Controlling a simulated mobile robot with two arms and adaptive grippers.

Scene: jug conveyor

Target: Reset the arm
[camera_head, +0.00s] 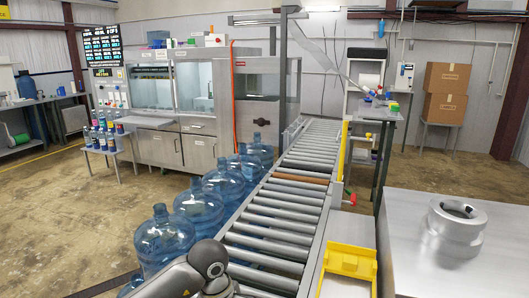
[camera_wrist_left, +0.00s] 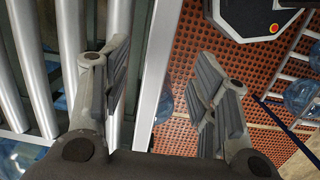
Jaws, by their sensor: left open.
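My left gripper (camera_wrist_left: 158,92) is open and empty in the left wrist view, its two grey fingers wide apart. It hangs over the side rail of the roller conveyor, with rollers on the left and an orange perforated mat (camera_wrist_left: 185,65) on the right. In the head view part of my left arm shows at the bottom, over the near end of the conveyor (camera_head: 262,245); the fingers cannot be made out there. My right gripper is in neither view.
Several blue water jugs (camera_head: 163,240) stand in a row along the conveyor's left side. A yellow tray (camera_head: 347,262) is right of the conveyor. A metal table (camera_head: 415,245) with a silver round part (camera_head: 457,225) stands at right. The conveyor's near rollers are bare.

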